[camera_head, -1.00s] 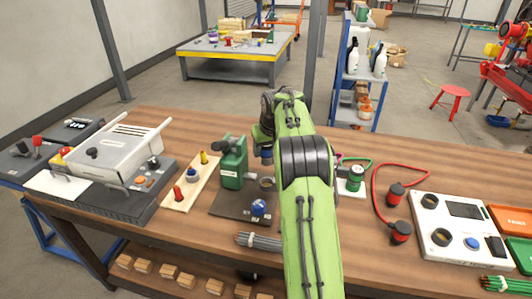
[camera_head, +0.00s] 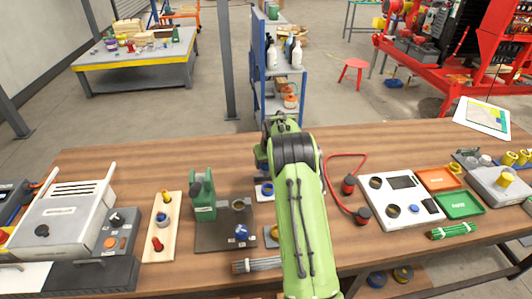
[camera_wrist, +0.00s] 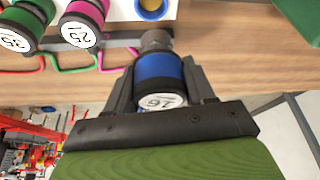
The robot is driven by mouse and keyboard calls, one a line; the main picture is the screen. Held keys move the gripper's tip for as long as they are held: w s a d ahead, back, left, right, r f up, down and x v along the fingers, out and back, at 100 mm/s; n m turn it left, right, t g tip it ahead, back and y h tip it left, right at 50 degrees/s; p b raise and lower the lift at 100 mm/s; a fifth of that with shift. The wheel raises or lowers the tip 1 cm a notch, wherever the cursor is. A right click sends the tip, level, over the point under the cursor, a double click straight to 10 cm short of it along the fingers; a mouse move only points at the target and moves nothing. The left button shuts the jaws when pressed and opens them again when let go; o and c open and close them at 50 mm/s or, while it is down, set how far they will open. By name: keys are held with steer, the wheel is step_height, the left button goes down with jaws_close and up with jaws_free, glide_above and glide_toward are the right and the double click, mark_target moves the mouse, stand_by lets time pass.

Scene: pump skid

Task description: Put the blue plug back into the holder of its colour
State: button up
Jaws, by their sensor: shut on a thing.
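The blue plug (camera_wrist: 158,72) has a black body, a blue band and a white label reading 16. My gripper (camera_wrist: 156,66) is shut on it in the wrist view, with one dark finger on each side. A grey tip sticks out beyond the fingers. A blue-ringed round opening (camera_wrist: 154,8) in a white block lies just past the plug, at the top edge. The plug is apart from it in the picture. In the head view a white piece with a blue ring (camera_head: 265,190) shows left of my arm. My arm hides the gripper and plug there.
A green plug (camera_wrist: 22,28) and a pink plug (camera_wrist: 82,22) are close to the left in the wrist view. A green pump (camera_head: 203,195) stands left of my arm. Red-cabled plugs (camera_head: 362,215) and a white panel (camera_head: 400,205) are to the right.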

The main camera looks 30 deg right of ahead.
mark_target(267, 173)
steer(key=shift+s+d+f, duration=0.1)
steer(key=shift+f, duration=0.05)
steer(key=shift+d+f+b, duration=0.1)
steer(key=shift+f+b, duration=0.4)
steer(key=shift+f, duration=0.05)
steer(key=shift+f+b, duration=1.35)
steer(key=shift+f, duration=0.75)
steer(key=shift+f+b, duration=1.55)
steer(key=shift+f, duration=0.25)
steer(key=o, duration=1.4)
steer(key=shift+c, duration=0.2)
